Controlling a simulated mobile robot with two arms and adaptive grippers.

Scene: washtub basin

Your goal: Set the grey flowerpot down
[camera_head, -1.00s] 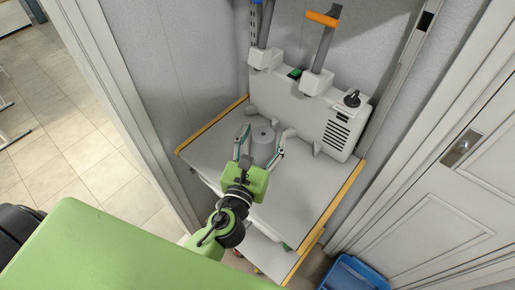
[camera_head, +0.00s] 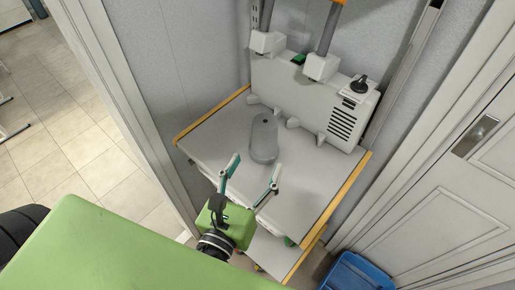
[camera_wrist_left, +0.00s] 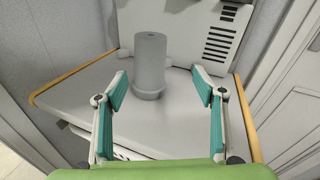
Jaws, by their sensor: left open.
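The grey flowerpot (camera_head: 264,140) stands on the grey worktop (camera_head: 215,140), upside down with its wide rim on the surface. It also shows in the left wrist view (camera_wrist_left: 150,65), a little left of centre and past the fingertips. My left gripper (camera_head: 255,173) is open and empty. Its two fingers are spread on the near side of the pot, with a gap between fingertips and pot. In the left wrist view the open fingers (camera_wrist_left: 162,88) show clear worktop between them. My right gripper is not in view.
A white machine (camera_head: 305,105) with a vent and a black knob stands at the back of the worktop. Yellow edging (camera_head: 340,200) runs along the worktop's sides. A blue bin (camera_head: 352,275) is on the floor at the lower right. The right part of the worktop is clear.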

